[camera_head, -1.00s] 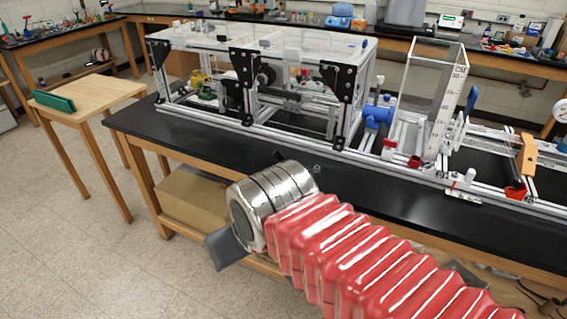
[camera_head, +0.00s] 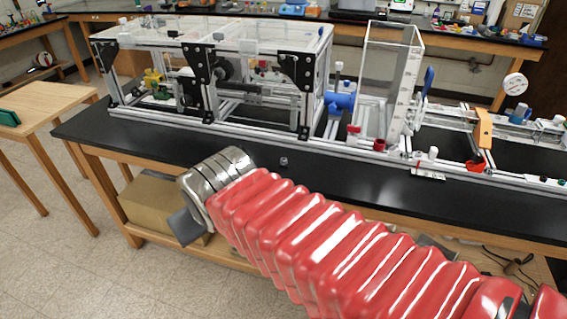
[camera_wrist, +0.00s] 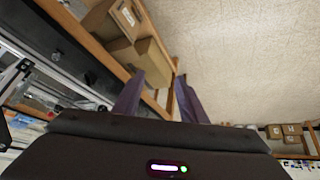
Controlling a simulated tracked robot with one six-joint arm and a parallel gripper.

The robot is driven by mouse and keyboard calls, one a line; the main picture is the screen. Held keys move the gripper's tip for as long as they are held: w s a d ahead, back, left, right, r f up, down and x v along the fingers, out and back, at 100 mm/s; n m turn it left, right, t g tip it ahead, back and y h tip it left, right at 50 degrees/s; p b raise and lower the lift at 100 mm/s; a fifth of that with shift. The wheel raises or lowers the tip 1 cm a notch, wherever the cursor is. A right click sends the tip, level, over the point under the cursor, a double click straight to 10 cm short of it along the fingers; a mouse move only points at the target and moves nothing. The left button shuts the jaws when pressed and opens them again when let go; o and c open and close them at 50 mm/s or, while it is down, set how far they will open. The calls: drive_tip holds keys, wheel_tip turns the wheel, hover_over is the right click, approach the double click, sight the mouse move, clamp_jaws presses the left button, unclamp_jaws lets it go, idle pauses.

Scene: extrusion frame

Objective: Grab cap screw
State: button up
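A small grey metallic piece (camera_head: 284,160), which looks like the cap screw, sits on the black bench top (camera_head: 345,180) near its front edge in the head view. It is too small to make out its shape. My gripper (camera_wrist: 158,92) shows two dark fingers spread apart with nothing between them in the wrist view. In the head view my gripper (camera_head: 184,227) hangs in front of the bench, left of and lower than the small piece, with part of it hidden behind my red arm.
A long aluminium extrusion frame (camera_head: 250,133) with clear panels fills the back of the bench. A clear upright box (camera_head: 385,85) and an orange bracket (camera_head: 483,128) stand to the right. A wooden table (camera_head: 45,103) is at left. Cardboard boxes (camera_head: 150,200) lie on the shelf below.

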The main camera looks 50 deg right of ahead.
drive_tip(key=w+d+f+m+t+h, duration=0.1)
drive_tip(key=w+d, duration=0.3)
drive_tip(key=d, duration=0.2)
drive_tip(key=w+d+f+t+h, duration=0.1)
drive_tip(key=w+d+h, duration=0.15)
drive_tip(key=d, duration=0.35)
drive_tip(key=t, duration=0.4)
hover_over(293, 175)
drive_tip(key=s+a, duration=0.1)
drive_tip(key=a, duration=0.5)
wheel_tip(293, 175, down, 9)
drive_tip(key=s+d+f+t, duration=0.1)
drive_tip(key=s, duration=0.1)
drive_tip(key=s+d+f+m+t, duration=0.1)
drive_tip(key=s, duration=0.1)
drive_tip(key=s+d+t, duration=0.1)
drive_tip(key=s, duration=0.1)
drive_tip(key=shift+s+d+f+m+t+h, duration=0.1)
drive_tip(key=shift+s+f+m+t+h, duration=0.2)
drive_tip(key=shift+f+t, duration=0.1)
drive_tip(key=shift+s, duration=0.35)
drive_tip(key=shift+w, duration=0.1)
drive_tip(key=shift+r+x, duration=0.2)
drive_tip(key=shift+x, duration=4.05)
